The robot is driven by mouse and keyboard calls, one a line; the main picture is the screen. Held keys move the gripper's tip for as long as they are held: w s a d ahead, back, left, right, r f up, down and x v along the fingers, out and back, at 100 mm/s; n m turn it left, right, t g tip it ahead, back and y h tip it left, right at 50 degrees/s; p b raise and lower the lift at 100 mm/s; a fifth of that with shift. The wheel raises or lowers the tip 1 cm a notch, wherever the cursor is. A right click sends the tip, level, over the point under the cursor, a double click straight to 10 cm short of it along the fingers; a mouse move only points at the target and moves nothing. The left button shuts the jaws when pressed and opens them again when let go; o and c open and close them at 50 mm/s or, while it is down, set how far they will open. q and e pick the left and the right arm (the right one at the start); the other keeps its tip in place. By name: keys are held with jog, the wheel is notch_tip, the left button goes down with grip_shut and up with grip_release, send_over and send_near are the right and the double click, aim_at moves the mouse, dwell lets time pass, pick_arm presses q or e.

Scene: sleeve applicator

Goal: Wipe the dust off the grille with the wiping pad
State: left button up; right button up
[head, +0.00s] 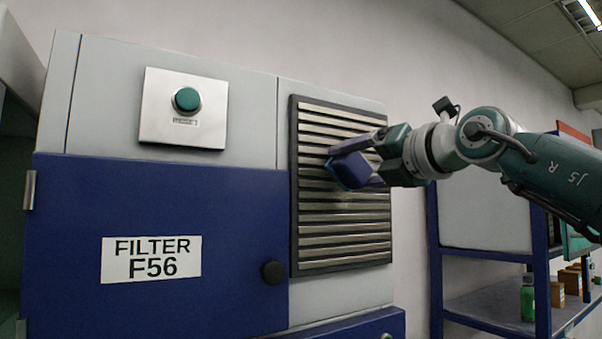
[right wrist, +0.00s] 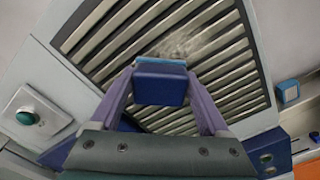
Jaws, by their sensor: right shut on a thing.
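The grille (head: 343,235) is a dark-framed panel of pale horizontal slats on the front of the cabinet. It also fills the upper part of the right wrist view (right wrist: 108,38). A pale grey dust patch (right wrist: 188,43) lies on the slats just beyond the pad there. My right gripper (head: 359,168) is at the grille's middle right, shut on the blue wiping pad (head: 350,171). The pad (right wrist: 160,85) sits between the two purple fingers, its light blue edge towards the slats. I cannot tell whether it touches them. My left gripper is not in view.
The cabinet has a blue door (head: 70,260) labelled FILTER F56 with a dark knob (head: 272,272). A green button (head: 187,99) sits on a plate above the door. A blue-framed shelf (head: 490,305) with a green bottle (head: 528,298) and boxes stands at the right.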

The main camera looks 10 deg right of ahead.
jog(key=w+d+b, duration=0.1)
jog(key=w+d, duration=0.2)
jog(key=d, duration=0.5)
jog(key=shift+b, duration=0.4)
dwell(0.4)
jog(key=b+v, duration=0.2)
jog(key=v, duration=0.4)
jog(key=shift+s, duration=0.15)
